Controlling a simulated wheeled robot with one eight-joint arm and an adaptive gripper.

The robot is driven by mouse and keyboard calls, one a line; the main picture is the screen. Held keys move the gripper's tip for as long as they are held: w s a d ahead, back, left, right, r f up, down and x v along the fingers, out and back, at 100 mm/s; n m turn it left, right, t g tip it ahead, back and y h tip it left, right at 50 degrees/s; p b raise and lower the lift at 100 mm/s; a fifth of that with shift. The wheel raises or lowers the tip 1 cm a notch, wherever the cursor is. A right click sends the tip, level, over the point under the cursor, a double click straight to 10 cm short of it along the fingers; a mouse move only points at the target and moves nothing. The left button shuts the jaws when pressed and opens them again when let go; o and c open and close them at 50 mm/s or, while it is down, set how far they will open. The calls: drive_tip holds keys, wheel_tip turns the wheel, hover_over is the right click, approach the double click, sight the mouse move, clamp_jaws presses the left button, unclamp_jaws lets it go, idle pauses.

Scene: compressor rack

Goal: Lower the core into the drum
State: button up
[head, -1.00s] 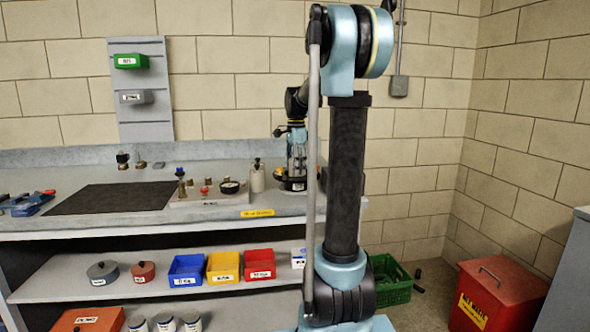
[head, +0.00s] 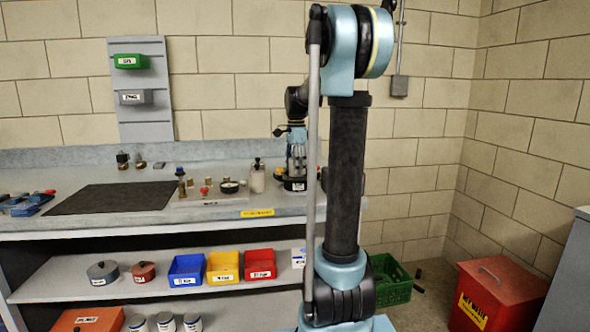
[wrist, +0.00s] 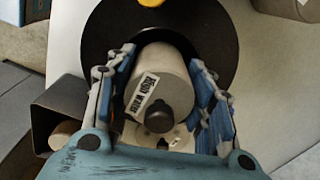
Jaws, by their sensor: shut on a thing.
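In the wrist view, my gripper (wrist: 160,92) is shut on a beige cylinder, the core (wrist: 163,70), which has a white label and a black knob. The blue finger pads press on both of its sides. A wide dark round thing, apparently the drum (wrist: 105,40), shows around and behind the core. In the head view, my gripper (head: 297,160) points down right over the low dark drum (head: 294,185) with a white label on the bench. The fingers hide the core there. I cannot tell how far the core sits inside the drum.
A pale bottle with a black cap (head: 257,178) stands close left of the drum. Further left are a fittings plate (head: 210,197) and a dark mat (head: 110,197). Coloured bins, including a red one (head: 260,264), stand on the shelf below. The wall (head: 230,110) is behind.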

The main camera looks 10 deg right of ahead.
idle(0.4)
drive_tip(key=shift+f, duration=0.2)
drive_tip(key=shift+r, duration=0.15)
idle(0.6)
drive_tip(key=shift+f, duration=0.2)
drive_tip(key=shift+r, duration=0.1)
drive_tip(key=shift+r, duration=0.25)
drive_tip(key=shift+f, duration=0.35)
drive_tip(key=shift+r, duration=0.1)
